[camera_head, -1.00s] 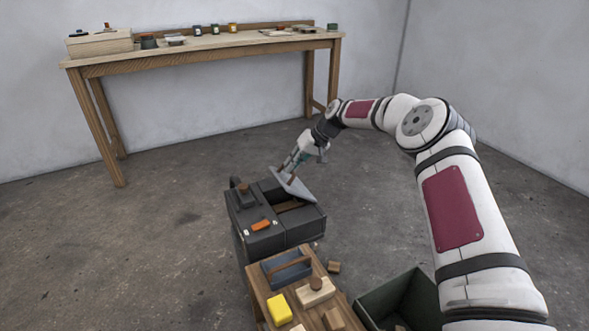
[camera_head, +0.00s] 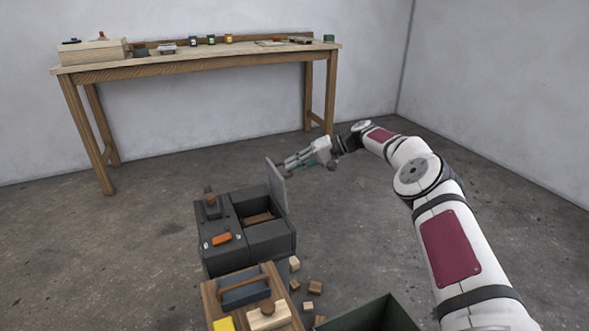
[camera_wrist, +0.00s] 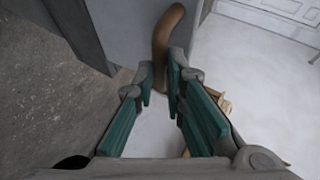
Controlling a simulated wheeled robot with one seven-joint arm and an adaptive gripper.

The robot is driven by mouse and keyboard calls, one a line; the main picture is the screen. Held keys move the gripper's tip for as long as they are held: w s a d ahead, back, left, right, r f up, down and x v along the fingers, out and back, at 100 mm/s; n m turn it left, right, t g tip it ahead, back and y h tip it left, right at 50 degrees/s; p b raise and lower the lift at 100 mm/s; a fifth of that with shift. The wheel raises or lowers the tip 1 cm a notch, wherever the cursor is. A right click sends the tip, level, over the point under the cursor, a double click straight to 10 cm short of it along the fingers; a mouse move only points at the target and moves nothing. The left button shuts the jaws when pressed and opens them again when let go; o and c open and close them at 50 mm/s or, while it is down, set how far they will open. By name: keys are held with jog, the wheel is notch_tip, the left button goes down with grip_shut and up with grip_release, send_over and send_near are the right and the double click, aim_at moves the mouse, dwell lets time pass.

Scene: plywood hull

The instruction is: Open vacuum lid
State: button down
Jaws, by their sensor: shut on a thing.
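The vacuum is a dark grey box (camera_head: 273,239) on the floor in the head view. Its light grey lid (camera_head: 277,187) stands about upright at the right rear edge, and the compartment below is open, with something wooden inside. My gripper (camera_head: 286,167) is at the upper right side of the lid. In the wrist view my gripper (camera_wrist: 160,82) is shut on the lid's brown curved handle (camera_wrist: 167,35). The handle's lower part is hidden between the fingers. A grey panel (camera_wrist: 135,22) fills the space behind the handle.
An orange piece (camera_head: 222,239) lies on the vacuum's left part. Several small wooden blocks (camera_head: 315,287) lie on the floor near a dark green bin (camera_head: 385,318). A long workbench (camera_head: 200,61) stands behind.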

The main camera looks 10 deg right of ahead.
jog(key=shift+d+f, duration=0.25)
jog(key=shift+f, duration=0.5)
jog(key=c, duration=1.7)
grip_release()
jog(key=shift+a, duration=0.1)
jog(key=shift+o, duration=0.2)
jog(key=shift+r, duration=0.2)
jog(key=v, duration=1.2)
jog(key=shift+w, duration=0.1)
